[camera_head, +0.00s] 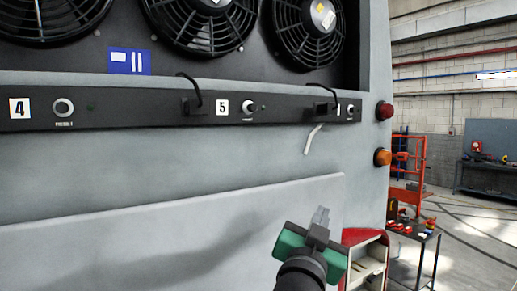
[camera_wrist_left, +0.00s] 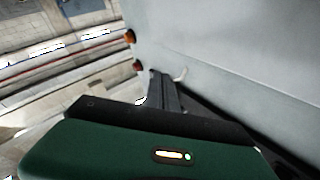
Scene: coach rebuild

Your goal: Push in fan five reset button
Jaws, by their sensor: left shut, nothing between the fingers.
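A black strip (camera_head: 140,114) runs along the grey coach rear below the fans. On it is a white label "5" (camera_head: 222,107). The fan five reset button (camera_head: 249,106) is a small light round knob just right of that label. My left gripper (camera_head: 321,214), with a green body, is low and right of the button, in front of the grey panel and apart from it. Its fingers are shut and empty. In the left wrist view the closed fingers (camera_wrist_left: 158,88) point towards the coach's grey surface. The right gripper is not in view.
A label "4" (camera_head: 19,108) and another round knob (camera_head: 63,107) are at the strip's left. Black cables hang over the strip, and a pale loose strap (camera_head: 312,139) hangs below it. Red (camera_head: 384,111) and orange lamps (camera_head: 382,157) stick out at the coach's right edge.

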